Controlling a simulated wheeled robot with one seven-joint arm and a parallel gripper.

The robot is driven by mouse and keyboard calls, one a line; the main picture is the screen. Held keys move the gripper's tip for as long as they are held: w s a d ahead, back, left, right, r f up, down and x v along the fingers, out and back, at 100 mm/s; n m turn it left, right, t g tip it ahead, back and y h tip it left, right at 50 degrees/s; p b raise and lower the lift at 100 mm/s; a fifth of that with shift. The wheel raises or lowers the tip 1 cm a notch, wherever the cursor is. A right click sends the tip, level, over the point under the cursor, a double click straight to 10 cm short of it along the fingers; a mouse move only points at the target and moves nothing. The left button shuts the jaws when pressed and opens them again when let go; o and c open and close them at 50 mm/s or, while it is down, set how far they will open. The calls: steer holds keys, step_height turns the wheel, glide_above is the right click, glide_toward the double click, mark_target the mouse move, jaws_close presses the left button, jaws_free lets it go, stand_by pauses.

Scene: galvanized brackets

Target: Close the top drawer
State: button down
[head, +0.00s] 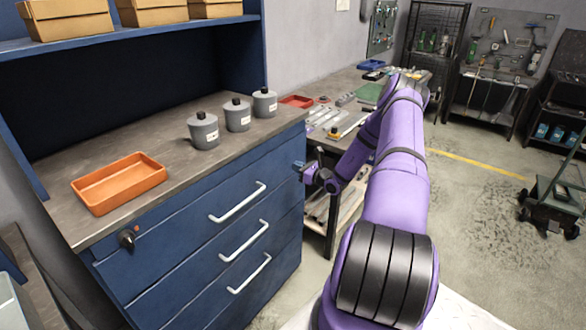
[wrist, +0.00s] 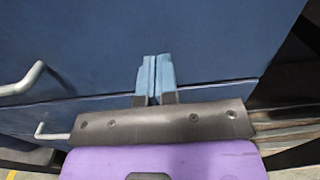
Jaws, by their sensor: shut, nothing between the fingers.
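The top drawer (head: 196,226) is the uppermost blue front of the cabinet, with a pale bar handle (head: 238,202). Its front looks about flush with the drawers below, and no open interior shows. My gripper (head: 299,168) is at the right end of the top drawer's front, right of the handle. In the wrist view, my gripper's blue fingers (wrist: 155,78) are together and empty, pointing at the blue front (wrist: 200,40). They are at or very near it; I cannot tell if they touch. The top handle (wrist: 22,82) shows at the left there.
Lower drawers carry handles (head: 244,240) (head: 250,273). An orange tray (head: 120,182) and grey canisters (head: 203,131) stand on the worktop (head: 165,140). A black lock (head: 127,238) sits at the front's left. A workbench (head: 345,85) with tools stands beyond.

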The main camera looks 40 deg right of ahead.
steer(key=s+d, duration=0.1)
steer(key=s, duration=0.9)
steer(key=shift+d, duration=0.25)
steer(key=shift+s, duration=0.1)
steer(key=w+a+r+n+g+y, duration=0.25)
steer(key=a+r+n+y, duration=0.2)
steer(key=a+r, duration=0.3)
steer(key=w+a+r+n+g+y, duration=0.2)
steer(key=a+r+n+g+y, duration=0.1)
steer(key=a+r+n, duration=0.4)
steer(key=s+a+r+n+g, duration=0.2)
steer(key=a+r+n+g, duration=0.2)
steer(key=a+r, duration=0.35)
steer(key=s+a+r+n+g, duration=0.2)
steer(key=a+r+n+g, duration=0.25)
steer(key=a+r, duration=0.3)
steer(key=s+a+r+n+g+h, duration=0.2)
steer(key=s+a+r+n+h, duration=0.3)
steer(key=s+a+r+n, duration=0.35)
steer(key=s+a+r+n+t+h, duration=0.1)
steer(key=s+a+r+n+h, duration=0.1)
steer(key=s, duration=0.6)
steer(key=s+a+r+n+t+h, duration=0.2)
steer(key=s+r+n+h, duration=0.1)
steer(key=s, duration=0.6)
steer(key=shift+r+n, duration=0.45)
steer(key=shift+r, duration=0.45)
